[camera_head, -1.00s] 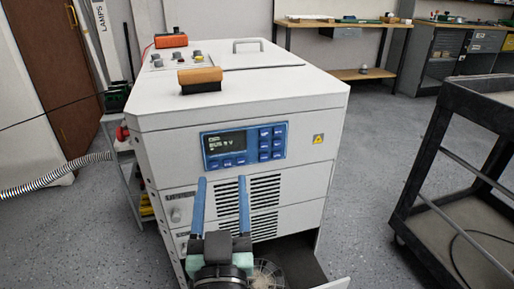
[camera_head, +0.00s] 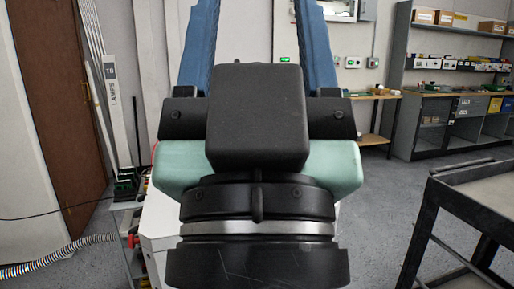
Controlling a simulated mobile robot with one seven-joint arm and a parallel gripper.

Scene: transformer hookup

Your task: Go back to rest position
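My gripper (camera_head: 258,25) fills the middle of the head view, raised and close to the camera. Its two blue fingers point up and stand wide apart, with only the wall showing between them. The fingertips run past the top edge of the picture. It is open, and no held object shows. The white transformer cabinet (camera_head: 158,225) is mostly hidden behind my gripper and wrist; only slivers of its side show. Its panel and top cannot be seen.
A black cart (camera_head: 470,185) stands at the right. Shelves and a workbench (camera_head: 440,125) line the back right. A brown door (camera_head: 55,110) is at the left, with a striped hose (camera_head: 60,252) low beside it. Grey floor (camera_head: 385,215) is open between cabinet and cart.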

